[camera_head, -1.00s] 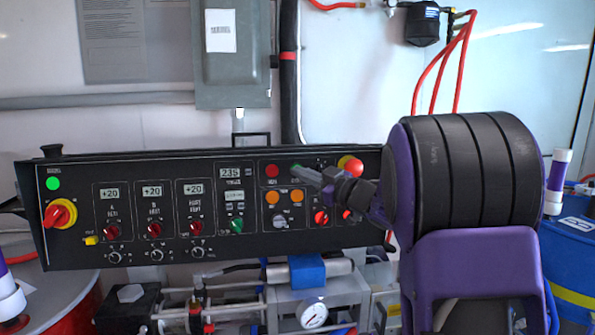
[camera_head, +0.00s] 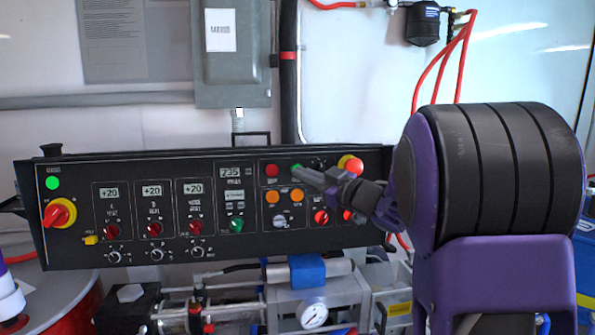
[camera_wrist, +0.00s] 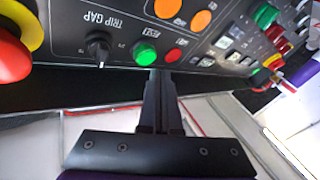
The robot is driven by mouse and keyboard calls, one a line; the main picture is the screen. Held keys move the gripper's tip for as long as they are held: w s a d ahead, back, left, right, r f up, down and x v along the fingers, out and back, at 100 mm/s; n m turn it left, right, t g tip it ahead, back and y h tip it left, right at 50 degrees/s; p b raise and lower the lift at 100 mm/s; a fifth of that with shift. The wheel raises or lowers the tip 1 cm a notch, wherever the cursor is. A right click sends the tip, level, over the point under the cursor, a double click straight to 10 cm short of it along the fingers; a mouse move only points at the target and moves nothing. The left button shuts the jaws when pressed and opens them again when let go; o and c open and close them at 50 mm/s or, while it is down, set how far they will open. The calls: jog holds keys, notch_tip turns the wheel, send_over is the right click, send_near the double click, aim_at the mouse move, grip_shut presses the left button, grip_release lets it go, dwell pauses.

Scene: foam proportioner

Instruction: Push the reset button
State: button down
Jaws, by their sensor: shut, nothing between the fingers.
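The green button (camera_head: 297,168) sits on the black control panel's upper right part, just right of a red button (camera_head: 272,170). In the wrist view the green button (camera_wrist: 146,53) shows whole, with a small label beside it that seems to read RESET. My gripper (camera_head: 302,173) is shut and empty, and points left at the panel with its tips close by the green button. In the wrist view the shut fingertips (camera_wrist: 159,72) lie just below and right of the green button. I cannot tell whether they touch it.
Two orange buttons (camera_head: 284,196) and a TRIP GAP knob (camera_wrist: 99,51) are close by. A red-and-yellow mushroom button (camera_head: 350,164) stands out near my wrist. A gauge (camera_head: 312,314) and pipework lie below the panel (camera_head: 130,255).

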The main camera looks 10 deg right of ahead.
jog(key=s, duration=0.4)
jog(key=shift+s+r, duration=0.2)
jog(key=shift+r, duration=0.2)
dwell(0.4)
